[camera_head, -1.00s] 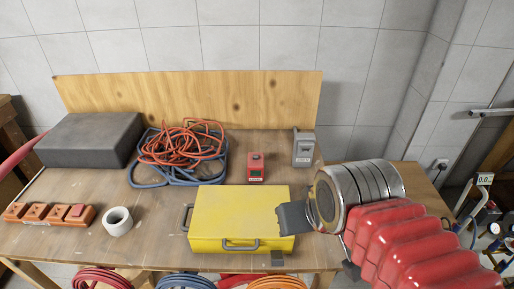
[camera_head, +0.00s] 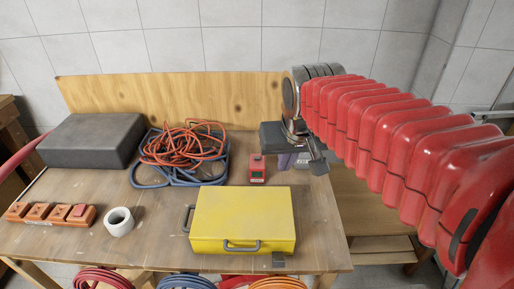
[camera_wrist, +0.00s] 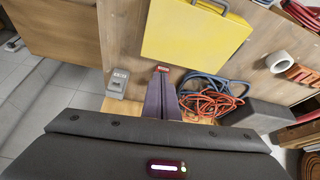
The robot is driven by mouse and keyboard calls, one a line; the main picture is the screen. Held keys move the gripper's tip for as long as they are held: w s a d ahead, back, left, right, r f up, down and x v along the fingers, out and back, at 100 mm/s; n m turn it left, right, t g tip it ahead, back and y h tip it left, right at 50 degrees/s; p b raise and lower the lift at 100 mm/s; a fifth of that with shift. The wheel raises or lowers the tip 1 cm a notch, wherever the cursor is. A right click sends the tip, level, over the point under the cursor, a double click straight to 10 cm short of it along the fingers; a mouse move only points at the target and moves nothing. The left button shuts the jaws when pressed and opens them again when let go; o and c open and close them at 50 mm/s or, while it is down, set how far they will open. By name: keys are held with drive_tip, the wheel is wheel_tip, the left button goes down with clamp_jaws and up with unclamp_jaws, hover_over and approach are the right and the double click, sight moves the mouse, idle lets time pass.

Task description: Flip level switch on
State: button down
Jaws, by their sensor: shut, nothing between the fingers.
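A small red box (camera_head: 257,169) with a pale label on its front stands on the wooden workbench; the wrist view shows it (camera_wrist: 161,69) just beyond my fingertips. A grey switch box (camera_wrist: 118,83) with a label stands to the left of my fingers in the wrist view. The labels are too small to read, so I cannot tell which box is the level switch. My gripper (camera_wrist: 160,78) is shut and empty, its purple fingers together. In the head view it (camera_head: 284,165) hangs right of the red box.
A yellow case (camera_head: 242,220) lies in front of the red box. Coiled orange and blue hoses (camera_head: 184,150) lie left of it. A dark grey case (camera_head: 92,140), a white tape roll (camera_head: 119,222) and an orange block (camera_head: 50,213) are farther left. A wooden board (camera_head: 170,99) stands behind.

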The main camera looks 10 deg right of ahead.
drive_tip(key=w, duration=0.9)
drive_tip(key=m+g, duration=0.1)
drive_tip(key=m, duration=0.1)
hover_over(258, 155)
wheel_tip(258, 155, down, 12)
drive_tip(key=shift+s+h, duration=0.25)
drive_tip(key=shift+h, duration=0.05)
drive_tip(key=shift+f, duration=0.1)
drive_tip(key=a+x, duration=0.1)
drive_tip(key=x, duration=0.9)
drive_tip(key=shift+s, duration=2.05)
